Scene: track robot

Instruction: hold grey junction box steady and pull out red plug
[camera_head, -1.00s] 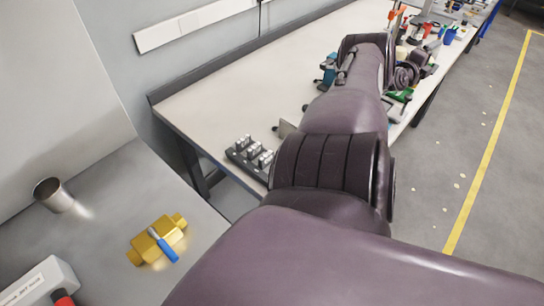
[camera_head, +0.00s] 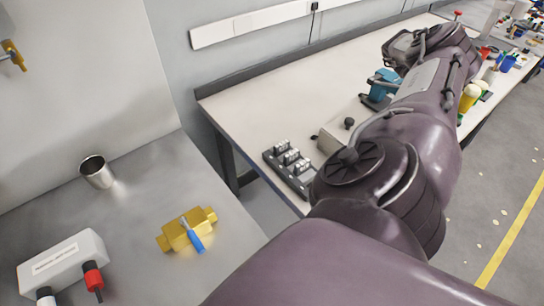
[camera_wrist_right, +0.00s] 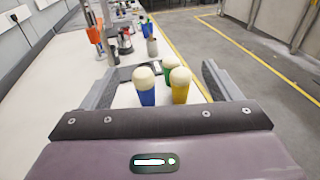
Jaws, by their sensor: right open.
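The pale grey junction box (camera_head: 62,262) sits on the metal worktop at the lower left of the head view. My right gripper (camera_wrist_right: 158,68) is open in the right wrist view, with nothing gripped. My right arm reaches over the bench, far from the box. My left gripper is not in view.
A brass block with a blue handle (camera_head: 188,231) and a metal cup (camera_head: 97,172) stand on the worktop near the box. The long bench (camera_head: 270,105) carries a dark connector rack (camera_head: 290,170).

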